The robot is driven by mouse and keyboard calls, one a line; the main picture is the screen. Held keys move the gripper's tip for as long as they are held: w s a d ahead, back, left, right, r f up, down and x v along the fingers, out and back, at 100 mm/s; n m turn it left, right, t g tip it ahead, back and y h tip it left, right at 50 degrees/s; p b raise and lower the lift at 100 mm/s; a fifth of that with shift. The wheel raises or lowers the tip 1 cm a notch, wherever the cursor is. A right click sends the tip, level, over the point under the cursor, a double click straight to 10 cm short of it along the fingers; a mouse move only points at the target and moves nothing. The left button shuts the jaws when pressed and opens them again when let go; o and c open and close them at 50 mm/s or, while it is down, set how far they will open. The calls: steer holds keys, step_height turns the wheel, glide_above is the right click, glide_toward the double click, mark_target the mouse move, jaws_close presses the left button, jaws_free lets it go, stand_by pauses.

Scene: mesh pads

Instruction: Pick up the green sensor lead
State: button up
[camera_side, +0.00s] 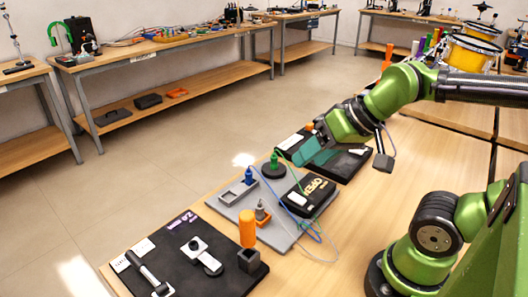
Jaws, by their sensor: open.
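The green sensor lead (274,160) stands upright, its green plug on a round black base at the back of a grey mesh pad. A thin green cable appears to run from it across the pad and onto the table.
A blue plug (249,176) stands left of the green one. An orange cylinder (247,228) stands nearer the camera. A black mat (215,285) holds tools. Bare wooden table (375,190) lies to the right.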

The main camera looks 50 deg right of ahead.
steer(key=m+g+h, duration=0.3)
steer(key=m, duration=3.2)
glide_toward(276, 156)
steer(key=x, duration=0.6)
steer(key=shift+w+d, duration=0.15)
steer(key=shift+d, duration=0.2)
steer(key=shift+a+x, duration=0.15)
steer(key=shift+x, duration=1.2)
steer(key=shift+a+x, duration=0.15)
steer(key=shift+x, duration=1.25)
